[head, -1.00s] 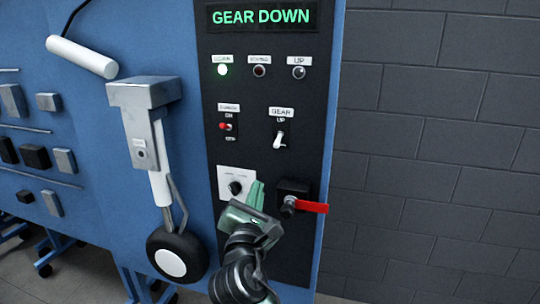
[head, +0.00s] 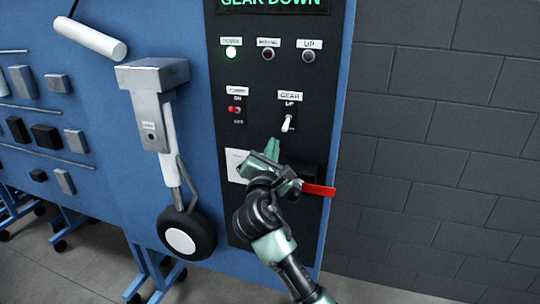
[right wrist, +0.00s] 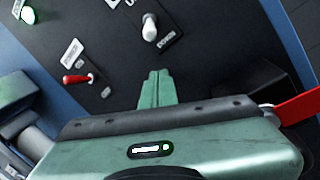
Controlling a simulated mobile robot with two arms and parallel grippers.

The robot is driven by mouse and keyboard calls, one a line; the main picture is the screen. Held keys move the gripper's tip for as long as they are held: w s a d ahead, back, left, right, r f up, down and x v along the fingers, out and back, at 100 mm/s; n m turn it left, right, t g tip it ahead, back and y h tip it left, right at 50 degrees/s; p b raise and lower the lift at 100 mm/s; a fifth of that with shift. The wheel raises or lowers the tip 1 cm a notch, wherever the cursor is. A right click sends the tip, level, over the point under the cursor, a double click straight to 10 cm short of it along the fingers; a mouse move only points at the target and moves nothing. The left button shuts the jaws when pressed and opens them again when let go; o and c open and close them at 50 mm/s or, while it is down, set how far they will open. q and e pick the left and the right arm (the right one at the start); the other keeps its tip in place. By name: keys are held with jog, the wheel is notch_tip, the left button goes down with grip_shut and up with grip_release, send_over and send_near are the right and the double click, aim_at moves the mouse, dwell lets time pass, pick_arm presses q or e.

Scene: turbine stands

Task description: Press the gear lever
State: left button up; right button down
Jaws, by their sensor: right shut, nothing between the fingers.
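The gear lever (head: 287,123) is a small white toggle under the GEAR label on the black panel (head: 262,75). It also shows in the right wrist view (right wrist: 149,27), just ahead of the fingertips and slightly left. My right gripper (head: 273,145) is shut and empty, its green fingers together and pointing up, a little below and left of the lever in the head view. The fingertips (right wrist: 157,74) look apart from the lever in the right wrist view. My left gripper is not in view.
A red power switch (head: 234,109) sits left of the lever. A red handle (head: 318,190) juts out at lower right. A landing gear model (head: 168,150) with a wheel hangs on the blue board to the left. The green DOWN light (head: 231,54) is lit.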

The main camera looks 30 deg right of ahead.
aim_at(286, 124)
jog(key=r, duration=0.1)
jog(key=s+r+p, duration=0.1)
jog(key=shift+s+d+r+p, duration=0.25)
jog(key=shift+d+r+p, duration=0.15)
jog(key=shift+s+r, duration=0.15)
jog(key=shift+s, duration=0.15)
jog(key=shift+w, duration=0.1)
